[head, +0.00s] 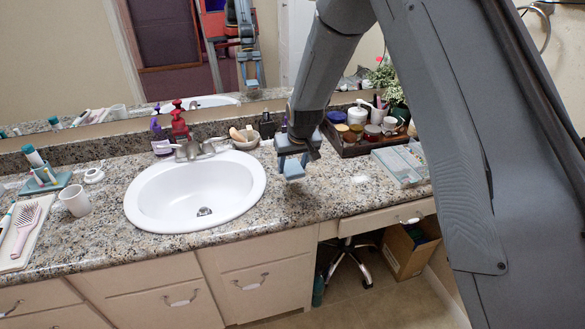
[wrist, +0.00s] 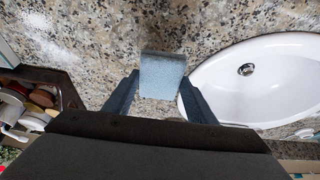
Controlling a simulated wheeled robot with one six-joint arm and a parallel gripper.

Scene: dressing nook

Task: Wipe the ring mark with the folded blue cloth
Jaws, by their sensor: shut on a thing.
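The folded blue cloth (head: 292,170) is a small light-blue pad held in my gripper (head: 291,158), over the granite counter just right of the sink. In the wrist view the cloth (wrist: 163,76) sticks out past the jaws of my gripper (wrist: 160,92), which are shut on it. The cloth appears to be above the counter, but the exact gap is hard to tell. A pale whitish patch (head: 360,179) on the counter lies to the right of the cloth. It also shows at the upper left in the wrist view (wrist: 40,46). I cannot make out a clear ring shape in it.
The white sink (head: 150,200) is close on the left. A dark tray (head: 350,149) of jars and a plant stands at the back right, with a pale divided box (head: 400,165) beside it. A white cup (head: 75,200) stands far left. The counter right of the sink is mostly clear.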

